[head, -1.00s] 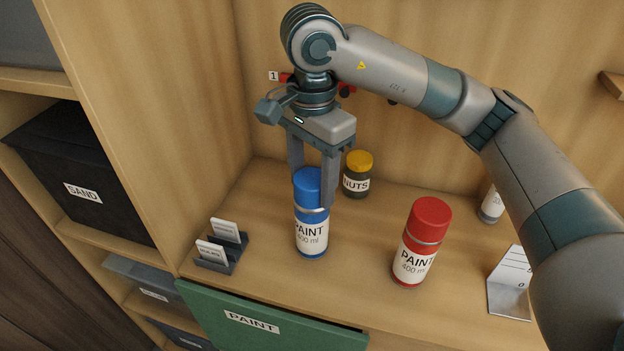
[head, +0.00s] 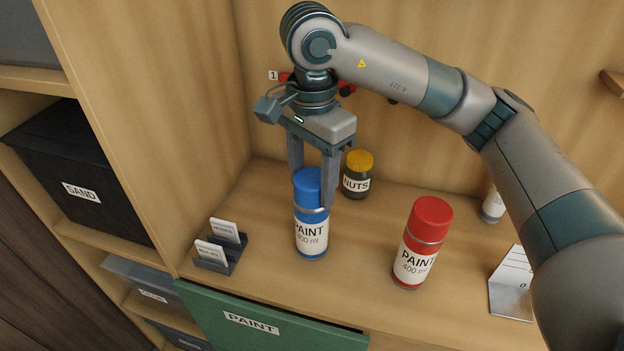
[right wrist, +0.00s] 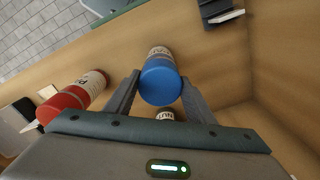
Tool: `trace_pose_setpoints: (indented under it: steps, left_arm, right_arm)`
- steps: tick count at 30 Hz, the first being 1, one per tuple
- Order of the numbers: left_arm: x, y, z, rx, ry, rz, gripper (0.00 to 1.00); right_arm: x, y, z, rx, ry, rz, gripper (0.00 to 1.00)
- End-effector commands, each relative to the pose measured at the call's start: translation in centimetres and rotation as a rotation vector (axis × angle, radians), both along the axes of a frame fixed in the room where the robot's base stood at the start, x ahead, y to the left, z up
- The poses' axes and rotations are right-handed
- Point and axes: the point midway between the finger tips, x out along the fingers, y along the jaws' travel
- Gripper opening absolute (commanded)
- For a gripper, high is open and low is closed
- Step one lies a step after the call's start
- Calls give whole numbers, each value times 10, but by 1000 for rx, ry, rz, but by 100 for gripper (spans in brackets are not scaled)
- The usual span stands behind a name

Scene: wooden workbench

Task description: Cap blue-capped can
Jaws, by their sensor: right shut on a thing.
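The blue-capped paint can (head: 311,236) stands upright on the bench, its blue cap (head: 307,184) sitting on top. My right gripper (head: 312,203) reaches down from above with one finger on each side of the cap and is shut on it. In the right wrist view the blue cap (right wrist: 161,81) lies between the two fingertips (right wrist: 160,88), with part of the can's label behind it. The cap's seat on the can looks level, but the near finger hides part of the rim. My left gripper is not in view.
A red-capped paint can (head: 421,244) stands to the right. A yellow-lidded nuts jar (head: 357,176) stands close behind the gripper. A card holder (head: 220,248) is at left, a bent metal sign (head: 511,285) at right. A green paint panel (head: 262,322) is at the front edge.

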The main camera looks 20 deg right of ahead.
Motion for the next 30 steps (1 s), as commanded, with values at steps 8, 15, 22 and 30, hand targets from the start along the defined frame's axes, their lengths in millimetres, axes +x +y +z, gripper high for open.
trace_pose_setpoints:
  steps: [8, 15, 22, 30]
  left_arm:
    - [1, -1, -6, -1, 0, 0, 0]
    - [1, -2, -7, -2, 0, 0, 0]
    - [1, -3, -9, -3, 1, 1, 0]
    - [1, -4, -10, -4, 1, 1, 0]
  right_arm:
    - [0, 0, -3, 0, 0, 0, 29]
    - [0, 0, -4, 0, 0, 0, 29]
    - [0, 0, -6, 0, 0, 0, 56]
    - [0, 0, -7, 0, 0, 0, 71]
